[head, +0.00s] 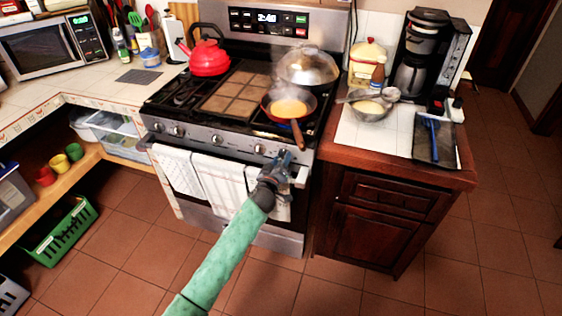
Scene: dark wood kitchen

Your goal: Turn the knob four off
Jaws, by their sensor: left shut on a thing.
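The stove (238,105) has a row of knobs along its front panel, including a middle knob (215,139) and one toward the right (259,149). My left gripper (283,158) is at the right end of this panel, just right of that knob. It is shut on a stove knob there, which its fingers mostly hide. I cannot tell the held knob's angle. My right gripper is not in view.
A steaming pan (288,108) sits on the front right burner, its handle pointing toward my left gripper. A red kettle (208,57) and a domed lid (308,67) are behind. Towels (218,184) hang from the oven handle. A counter (395,145) adjoins the right side.

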